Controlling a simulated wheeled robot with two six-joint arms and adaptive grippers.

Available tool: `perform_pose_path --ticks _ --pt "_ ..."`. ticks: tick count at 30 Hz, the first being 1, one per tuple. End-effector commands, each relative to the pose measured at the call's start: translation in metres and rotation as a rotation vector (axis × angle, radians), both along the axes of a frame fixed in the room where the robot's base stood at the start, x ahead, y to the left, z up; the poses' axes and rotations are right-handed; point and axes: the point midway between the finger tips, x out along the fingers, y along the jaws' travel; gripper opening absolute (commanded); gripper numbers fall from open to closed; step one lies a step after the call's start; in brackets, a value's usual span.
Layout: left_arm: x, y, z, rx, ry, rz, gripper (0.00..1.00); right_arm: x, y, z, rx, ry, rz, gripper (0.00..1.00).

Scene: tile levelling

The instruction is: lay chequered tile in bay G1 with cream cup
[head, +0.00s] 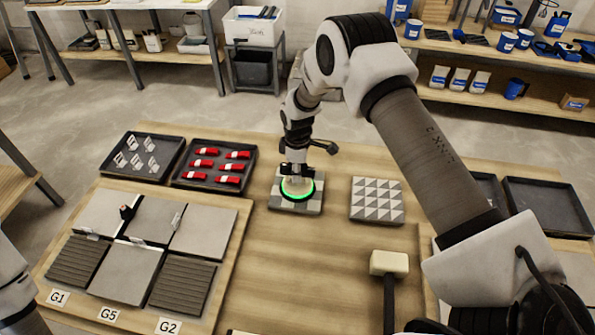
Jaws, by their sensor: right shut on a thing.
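The chequered tile (281,203), grey and pale squares, lies flat on the wooden table right of the red-wedge tray. The cream cup (297,184), with a glowing green ring round its base, sits on top of it and hides its middle. My right gripper (297,172) is shut on the cup from above. Bay G1 (78,262) is the front left place of the board at left, above its label (57,297). It shows a dark ribbed surface with no tile on it. Of my left arm only a part shows at the lower left edge; its gripper is out of view.
Plain grey tiles fill the back row and bay G5 (122,272); bay G2 (180,285) is ribbed. Trays hold pale clips (107,163) and red wedges (214,165). A triangle-patterned tile (377,200) and a mallet (389,262) lie right. The table between board and mallet is clear.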

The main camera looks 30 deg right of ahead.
Motion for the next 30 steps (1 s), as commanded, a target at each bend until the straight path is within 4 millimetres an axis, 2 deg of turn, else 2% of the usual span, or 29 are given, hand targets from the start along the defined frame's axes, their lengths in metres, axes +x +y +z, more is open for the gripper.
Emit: perform_pose_path --ticks 30 --pt "0.0 0.0 0.046 0.0 0.0 0.0 0.68 0.0 0.0 0.073 0.0 -0.001 0.0 0.0"
